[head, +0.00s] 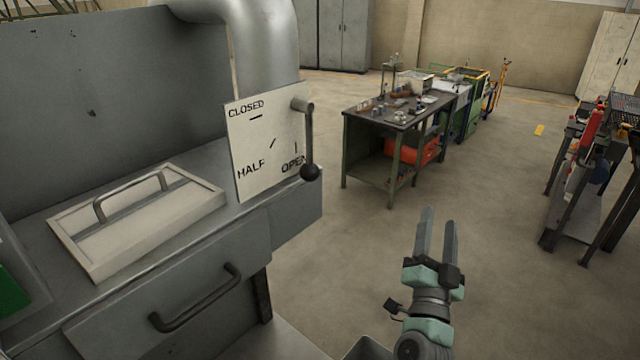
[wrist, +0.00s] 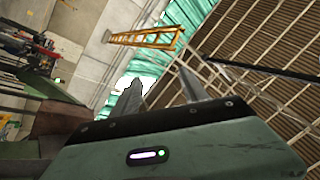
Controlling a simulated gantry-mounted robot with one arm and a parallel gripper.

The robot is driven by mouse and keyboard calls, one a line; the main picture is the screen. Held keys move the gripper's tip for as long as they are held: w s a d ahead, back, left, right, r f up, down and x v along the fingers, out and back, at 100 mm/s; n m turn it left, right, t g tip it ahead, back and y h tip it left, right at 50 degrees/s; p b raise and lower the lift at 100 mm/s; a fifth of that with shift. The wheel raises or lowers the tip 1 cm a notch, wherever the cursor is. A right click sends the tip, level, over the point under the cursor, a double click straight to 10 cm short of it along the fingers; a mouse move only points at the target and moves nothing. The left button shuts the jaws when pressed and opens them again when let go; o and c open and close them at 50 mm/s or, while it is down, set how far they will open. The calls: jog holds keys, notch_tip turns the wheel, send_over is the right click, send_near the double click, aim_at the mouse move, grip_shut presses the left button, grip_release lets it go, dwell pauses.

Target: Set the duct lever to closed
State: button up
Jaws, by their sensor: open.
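The duct lever (head: 309,140) is a grey arm with a black ball knob (head: 310,172), mounted at the upper right of a white plate (head: 262,137). The plate is marked CLOSED at upper left, HALF at lower left and OPEN at lower right. The lever hangs down with its knob beside the OPEN mark. My gripper (head: 438,222) is to the right of the lever and well apart from it, fingers pointing up, open and empty. In the wrist view its fingers (wrist: 158,85) show against the roof; the lever is not in that view.
A silver duct (head: 262,45) rises behind the plate. A panel with a handle (head: 130,215) lies on the grey furnace top, and a drawer handle (head: 195,300) sticks out in front. A workbench (head: 395,120) stands farther back. The floor between lever and gripper is clear.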

aim_at(316, 177)
jog(key=a+r+n+y, duration=0.4)
jog(key=r+n+y, duration=0.1)
jog(key=r+y, duration=0.3)
jog(key=s+a+r+n+g+y+b, duration=0.1)
jog(key=s+a+r+n+g+y, duration=0.1)
jog(key=s+a+n+g+y, duration=0.4)
jog(key=s+a+r+n+g+y+b, duration=0.1)
jog(key=s+a+r+n+g+y, duration=0.15)
jog(key=s+a+n+y, duration=0.35)
jog(key=w+a, duration=0.2)
jog(key=w, duration=0.1)
jog(key=w+a+n+h+p, duration=0.1)
jog(key=w+a, duration=0.1)
jog(key=w, duration=0.1)
jog(key=w+a+n+h+p, duration=0.1)
jog(key=w+a, duration=0.2)
jog(key=shift+w+r+t, duration=0.1)
jog(key=shift+r+t, duration=0.1)
jog(key=shift+t, duration=0.15)
grip_shut()
